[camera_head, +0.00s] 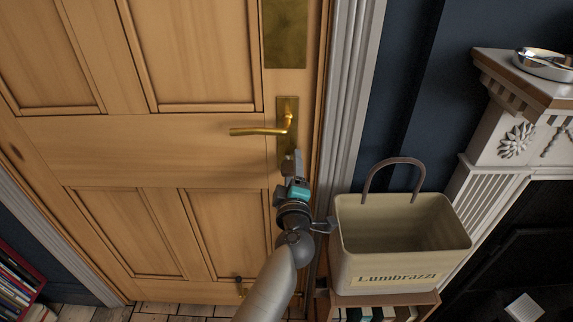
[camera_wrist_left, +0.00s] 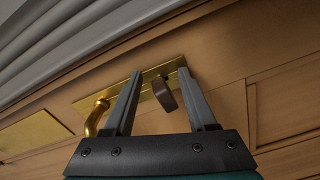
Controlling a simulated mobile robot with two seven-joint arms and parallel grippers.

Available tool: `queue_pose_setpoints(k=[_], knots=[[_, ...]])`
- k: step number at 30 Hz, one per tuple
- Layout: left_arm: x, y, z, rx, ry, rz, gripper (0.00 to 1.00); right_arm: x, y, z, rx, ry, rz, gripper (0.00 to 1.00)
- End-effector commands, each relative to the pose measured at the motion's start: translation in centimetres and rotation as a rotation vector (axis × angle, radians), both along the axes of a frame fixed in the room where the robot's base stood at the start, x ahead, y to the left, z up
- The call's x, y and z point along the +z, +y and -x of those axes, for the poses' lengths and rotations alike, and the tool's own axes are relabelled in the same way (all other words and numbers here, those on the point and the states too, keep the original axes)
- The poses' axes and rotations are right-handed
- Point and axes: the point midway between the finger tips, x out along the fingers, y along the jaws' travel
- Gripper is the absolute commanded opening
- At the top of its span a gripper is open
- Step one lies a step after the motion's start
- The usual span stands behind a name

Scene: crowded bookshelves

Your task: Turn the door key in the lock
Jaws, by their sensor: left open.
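The wooden door (camera_head: 150,148) carries a brass lock plate (camera_head: 287,104) with a lever handle (camera_head: 258,131). The plate also shows in the left wrist view (camera_wrist_left: 151,75), with the handle (camera_wrist_left: 95,118) at its left. The dark brown door key (camera_wrist_left: 164,98) sits at the plate, its broad end sticking out toward me. My left gripper (camera_head: 292,163) is just below the handle, in front of the plate's lower end. In the left wrist view its fingers (camera_wrist_left: 160,78) are open, with the key between them, closer to the right finger. Contact cannot be told. The key is not clear in the head view.
A cream basket (camera_head: 388,270) with an upright handle stands on a low bookshelf right of the door, close to my left wrist. A white fireplace surround (camera_head: 485,150) bears a metal dish (camera_head: 545,64). Books (camera_head: 15,280) are at the lower left. A door frame (camera_head: 350,95) borders the door.

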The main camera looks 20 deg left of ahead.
Motion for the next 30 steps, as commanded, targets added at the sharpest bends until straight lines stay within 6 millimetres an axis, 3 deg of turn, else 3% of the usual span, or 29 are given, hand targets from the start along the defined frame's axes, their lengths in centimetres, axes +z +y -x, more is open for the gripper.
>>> queue_pose_setpoints(k=[30], knots=[[-0.1,1.1,0.6,0.000,0.318,-1.104,0.57,1.9,0.0,0.0,0.001,0.000,0.000,0.00]])
